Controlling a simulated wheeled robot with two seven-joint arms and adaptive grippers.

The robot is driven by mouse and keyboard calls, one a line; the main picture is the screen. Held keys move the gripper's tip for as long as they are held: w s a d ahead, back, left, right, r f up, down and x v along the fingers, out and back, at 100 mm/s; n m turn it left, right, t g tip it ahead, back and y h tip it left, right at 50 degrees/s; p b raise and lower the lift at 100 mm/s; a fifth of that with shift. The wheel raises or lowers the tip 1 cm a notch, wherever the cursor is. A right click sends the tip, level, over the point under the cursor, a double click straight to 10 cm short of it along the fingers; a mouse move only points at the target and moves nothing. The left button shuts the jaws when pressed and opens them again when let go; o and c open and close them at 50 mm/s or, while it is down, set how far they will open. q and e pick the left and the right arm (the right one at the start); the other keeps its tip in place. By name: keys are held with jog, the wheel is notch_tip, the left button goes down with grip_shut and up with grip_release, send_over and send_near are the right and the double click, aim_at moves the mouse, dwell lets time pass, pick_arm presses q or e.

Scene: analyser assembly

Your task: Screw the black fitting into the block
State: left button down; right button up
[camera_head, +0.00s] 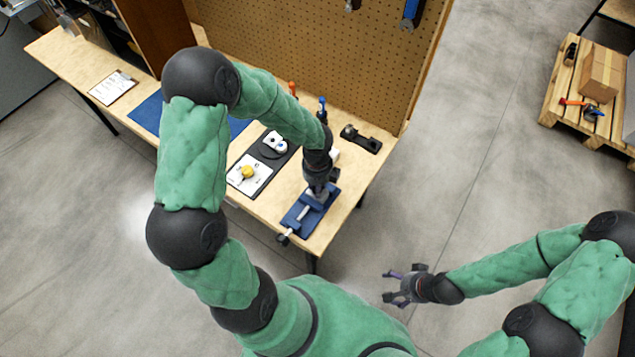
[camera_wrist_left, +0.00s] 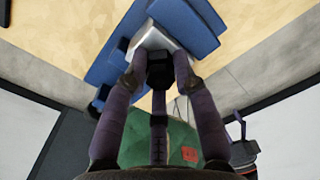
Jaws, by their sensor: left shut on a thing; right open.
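The blue vise (camera_head: 296,219) stands at the table's right front corner. It also shows in the left wrist view (camera_wrist_left: 186,24), with the pale grey block (camera_wrist_left: 152,38) between its blue jaws. My left gripper (camera_head: 316,189) is over the vise. In the left wrist view its fingers (camera_wrist_left: 159,80) are shut around the black fitting (camera_wrist_left: 160,66), which is at the block's face. Whether its thread is in the block is hidden. My right gripper (camera_head: 393,287) is open and empty, off the table over the floor.
Left of the vise are a white panel with a yellow knob (camera_head: 247,172) and a dark tray (camera_head: 270,152) with white parts. A black device (camera_head: 360,138) lies behind the vise, near the pegboard (camera_head: 330,60). A clipboard (camera_head: 112,88) lies at the far left.

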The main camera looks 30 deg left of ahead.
pick_arm(q)
jog(key=shift+r+m+p, duration=0.1)
jog(key=shift+m+p, duration=0.4)
jog(key=shift+p, duration=0.15)
jog(key=shift+m+p, duration=0.45)
jog(key=shift+m, duration=0.15)
jog(key=c, duration=0.9)
grip_release()
jog(key=shift+a, duration=0.1)
jog(key=shift+o, duration=0.2)
jog(key=o, duration=0.5)
